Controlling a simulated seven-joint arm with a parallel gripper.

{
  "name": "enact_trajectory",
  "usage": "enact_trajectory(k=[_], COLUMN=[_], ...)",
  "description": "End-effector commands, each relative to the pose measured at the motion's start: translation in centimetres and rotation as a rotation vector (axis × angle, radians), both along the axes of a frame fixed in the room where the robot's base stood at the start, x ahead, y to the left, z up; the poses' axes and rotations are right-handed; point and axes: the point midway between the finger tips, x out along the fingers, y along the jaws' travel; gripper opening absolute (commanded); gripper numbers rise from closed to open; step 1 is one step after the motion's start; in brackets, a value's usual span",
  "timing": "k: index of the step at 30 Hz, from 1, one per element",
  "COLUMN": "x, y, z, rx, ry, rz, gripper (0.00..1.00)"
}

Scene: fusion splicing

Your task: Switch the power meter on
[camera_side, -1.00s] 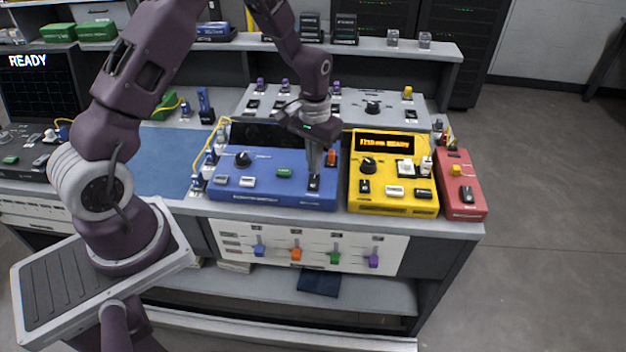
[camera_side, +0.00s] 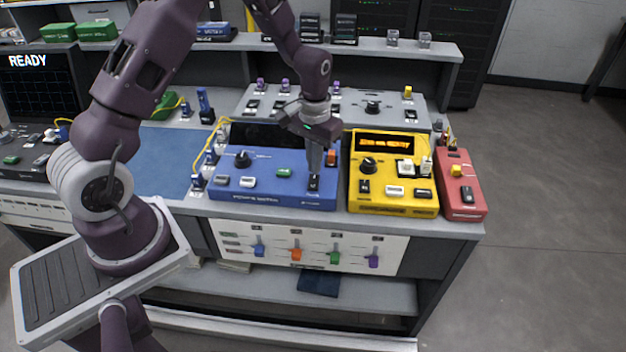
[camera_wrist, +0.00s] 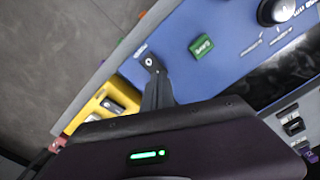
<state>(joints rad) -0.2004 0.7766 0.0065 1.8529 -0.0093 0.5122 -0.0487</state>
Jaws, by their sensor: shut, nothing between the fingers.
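The power meter is the blue box (camera_side: 268,199) on the bench, with lettering on its front edge. Its wide screen (camera_side: 252,134) is dark, and also looks dark in the wrist view (camera_wrist: 288,78). A black rocker switch (camera_side: 314,184) sits at its front right corner. My gripper (camera_side: 315,174) is shut and empty, pointing down, with its tips at or just above this switch. I cannot tell if they touch it. In the wrist view, my gripper (camera_wrist: 151,62) is over the blue panel and hides the switch.
Close on the right are a yellow device (camera_side: 393,207) with a lit display and a red box (camera_side: 464,212). Cables and connectors stand at the left.

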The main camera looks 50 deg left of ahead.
Motion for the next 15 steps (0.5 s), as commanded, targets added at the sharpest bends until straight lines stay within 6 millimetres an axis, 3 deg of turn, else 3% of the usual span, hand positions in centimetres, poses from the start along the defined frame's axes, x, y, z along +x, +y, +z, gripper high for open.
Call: enact_trajectory(k=[15], x=[0.01], y=[0.00], z=[-0.51], rx=[0.000], ry=[0.000], rz=[0.000], gripper=[0.00])
